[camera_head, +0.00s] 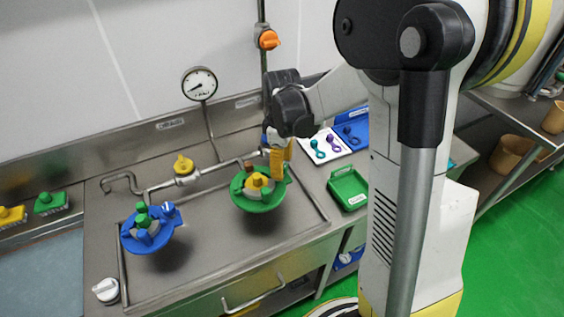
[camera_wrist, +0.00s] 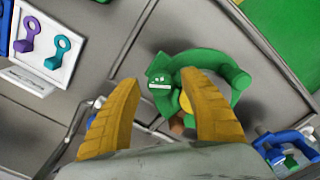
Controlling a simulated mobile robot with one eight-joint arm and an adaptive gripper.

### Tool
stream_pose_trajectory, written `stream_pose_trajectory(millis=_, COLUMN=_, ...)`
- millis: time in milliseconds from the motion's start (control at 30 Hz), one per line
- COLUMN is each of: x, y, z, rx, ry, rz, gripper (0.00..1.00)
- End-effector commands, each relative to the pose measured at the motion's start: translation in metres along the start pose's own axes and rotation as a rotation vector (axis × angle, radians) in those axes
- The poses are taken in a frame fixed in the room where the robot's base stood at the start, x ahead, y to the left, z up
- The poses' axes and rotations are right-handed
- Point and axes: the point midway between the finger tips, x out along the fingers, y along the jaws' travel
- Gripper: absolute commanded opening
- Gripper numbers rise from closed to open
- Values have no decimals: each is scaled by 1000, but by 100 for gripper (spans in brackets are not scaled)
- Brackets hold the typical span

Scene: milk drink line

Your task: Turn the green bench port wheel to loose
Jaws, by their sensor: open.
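The green wheel (camera_head: 262,207) sits over the sink-like steel bench, right of the blue wheel, with a yellow knob (camera_head: 259,181) at its middle. In the wrist view the green wheel (camera_wrist: 238,88) shows just beyond my fingers, with a green block with a white label on its near side. My gripper (camera_head: 278,165) is above the wheel's back right side, pointing down. In the wrist view my gripper (camera_wrist: 160,82) is open, its yellow fingers apart with nothing held. The right finger covers part of the wheel and knob. Contact with the wheel cannot be told.
The blue wheel (camera_head: 130,240) is on the left of the bench. A pipe with a yellow valve (camera_head: 184,166) runs behind. A gauge (camera_head: 199,83) and an orange valve (camera_head: 268,40) are above. A green tray (camera_head: 348,188) and a white tag board (camera_head: 330,157) lie right.

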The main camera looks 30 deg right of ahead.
Motion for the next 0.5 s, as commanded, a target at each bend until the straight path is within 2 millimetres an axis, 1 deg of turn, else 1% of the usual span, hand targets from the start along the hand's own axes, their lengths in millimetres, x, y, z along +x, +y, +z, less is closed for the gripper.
stream_pose_trajectory(millis=67, x=-4, y=0, z=0, rx=0, ry=0, rz=0, gripper=51)
stream_pose_trajectory(millis=167, x=-18, y=0, z=0, rx=0, ry=0, rz=0, gripper=51)
stream_pose_trajectory(millis=500, x=-92, y=0, z=0, rx=0, ry=0, rz=0, gripper=51)
